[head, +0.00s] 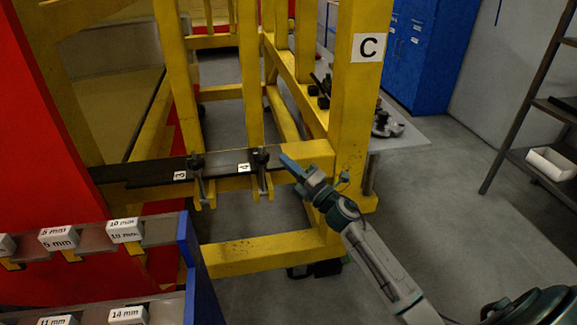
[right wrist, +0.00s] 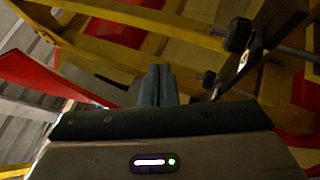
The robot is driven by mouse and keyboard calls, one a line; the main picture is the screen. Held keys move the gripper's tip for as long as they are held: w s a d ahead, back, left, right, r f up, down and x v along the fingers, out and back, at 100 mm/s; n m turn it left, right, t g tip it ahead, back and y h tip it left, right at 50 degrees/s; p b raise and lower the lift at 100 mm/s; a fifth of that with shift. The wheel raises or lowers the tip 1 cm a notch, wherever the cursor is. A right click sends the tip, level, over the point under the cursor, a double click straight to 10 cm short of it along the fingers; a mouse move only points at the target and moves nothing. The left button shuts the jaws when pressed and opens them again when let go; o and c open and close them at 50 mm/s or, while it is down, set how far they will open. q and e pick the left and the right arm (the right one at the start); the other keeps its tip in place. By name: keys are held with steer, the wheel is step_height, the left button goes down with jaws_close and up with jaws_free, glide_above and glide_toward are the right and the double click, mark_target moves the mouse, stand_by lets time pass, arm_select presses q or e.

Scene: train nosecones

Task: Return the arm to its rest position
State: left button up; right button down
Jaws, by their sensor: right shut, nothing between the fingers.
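My right arm comes in from the lower right of the head view. Its gripper (head: 289,162) is at the yellow frame (head: 348,120), close to the clamp by label 4 (head: 244,167). I cannot tell whether it touches the frame. In the right wrist view the two fingers (right wrist: 158,84) are together, with nothing held between them. Dark clamp knobs (right wrist: 238,35) show to the right of the fingers there. My left gripper is not in view.
A second clamp (head: 197,165) stands by label 3. A blue-sided rack with labelled bins (head: 125,230) is at lower left. A red panel (head: 35,110) is on the left. Blue cabinets (head: 432,50) and a shelf ladder (head: 525,95) stand behind. Grey floor (head: 430,200) is open at right.

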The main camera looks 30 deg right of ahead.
steer(key=shift+w+d, duration=0.1)
stand_by(0.3)
steer(key=d+f+m+g+h, duration=0.1)
steer(key=d+f+m+h, duration=0.2)
steer(key=f, duration=0.7)
steer(key=d+f+m+g+h, duration=0.1)
steer(key=d+f+m+h, duration=0.3)
steer(key=f, duration=0.6)
steer(key=s+f+m+g+h, duration=0.1)
steer(key=s+f+m+g, duration=0.4)
steer(key=f, duration=0.7)
steer(key=s+f+m+g+h, duration=0.1)
steer(key=s+f+m, duration=0.35)
steer(key=f, duration=0.75)
steer(key=s+a+f+m+g, duration=0.2)
steer(key=s+f+m+g, duration=0.25)
steer(key=s+f, duration=1.4)
steer(key=s+a+f+m+g, duration=0.1)
steer(key=s+a+f+g, duration=0.1)
steer(key=s, duration=0.7)
steer(key=s+a+f+m+g, duration=0.1)
steer(key=s+f, duration=0.3)
steer(key=s, duration=0.6)
steer(key=s+a+f+m+g, duration=0.2)
steer(key=s+f+g, duration=0.1)
steer(key=s, duration=0.7)
steer(key=shift+a+g, duration=0.3)
steer(key=shift+g, duration=0.25)
